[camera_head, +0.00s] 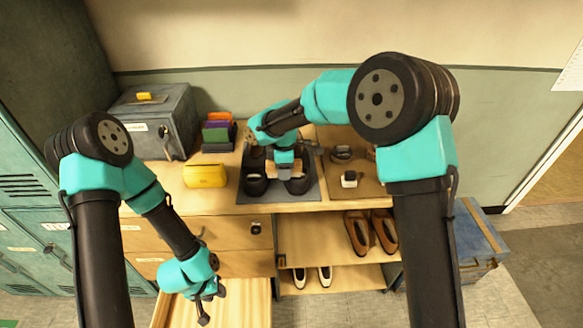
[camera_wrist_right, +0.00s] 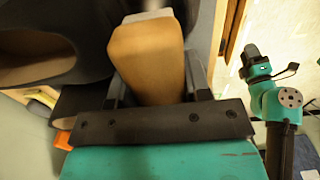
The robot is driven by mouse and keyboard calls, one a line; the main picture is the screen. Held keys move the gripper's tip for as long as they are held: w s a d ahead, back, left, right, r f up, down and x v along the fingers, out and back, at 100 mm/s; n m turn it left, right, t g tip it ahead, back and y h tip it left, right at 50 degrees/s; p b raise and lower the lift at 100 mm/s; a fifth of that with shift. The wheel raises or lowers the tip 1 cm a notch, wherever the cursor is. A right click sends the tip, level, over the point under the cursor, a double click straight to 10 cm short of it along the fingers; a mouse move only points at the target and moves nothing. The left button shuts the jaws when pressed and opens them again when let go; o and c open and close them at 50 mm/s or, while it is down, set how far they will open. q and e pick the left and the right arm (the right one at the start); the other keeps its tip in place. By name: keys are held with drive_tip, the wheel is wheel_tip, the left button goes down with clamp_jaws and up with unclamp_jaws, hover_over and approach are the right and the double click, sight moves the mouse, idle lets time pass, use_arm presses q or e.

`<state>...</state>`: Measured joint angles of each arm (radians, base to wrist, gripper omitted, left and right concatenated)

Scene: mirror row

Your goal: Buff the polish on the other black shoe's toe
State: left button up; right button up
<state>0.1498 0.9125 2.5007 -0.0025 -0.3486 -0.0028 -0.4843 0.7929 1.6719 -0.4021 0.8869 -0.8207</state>
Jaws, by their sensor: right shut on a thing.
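Two black shoes stand on a dark mat (camera_head: 246,196) on the bench: a left one (camera_head: 256,186) and a right one (camera_head: 299,186). My right gripper (camera_head: 285,167) is over the mat between and above the shoes, hiding part of them. It is shut on a tan block with a pale far end (camera_wrist_right: 147,60), which looks like a brush. A black shoe with a tan lining (camera_wrist_right: 50,45) is close beside it in the right wrist view. Whether the block touches a shoe, I cannot tell. My left gripper (camera_head: 212,304) hangs low over the open drawer, its fingers apart and empty.
A yellow box (camera_head: 205,176), dark stacked things with coloured parts (camera_head: 218,132) and a grey lockbox (camera_head: 155,120) stand left of the mat. A brown board (camera_head: 358,180) with small items lies to the right. Brown shoes (camera_head: 371,232) are on the shelf below.

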sight(309, 170)
drive_tip(key=shift+w+d, duration=0.2)
drive_tip(key=shift+w, duration=0.35)
drive_tip(key=shift+d, duration=0.65)
drive_tip(key=shift+w+d, duration=0.15)
drive_tip(key=shift+d, duration=2.9)
drive_tip(key=shift+d+r, duration=0.15)
drive_tip(key=shift+d, duration=0.1)
wheel_tip(309, 170, up, 8)
drive_tip(key=shift+a, duration=0.1)
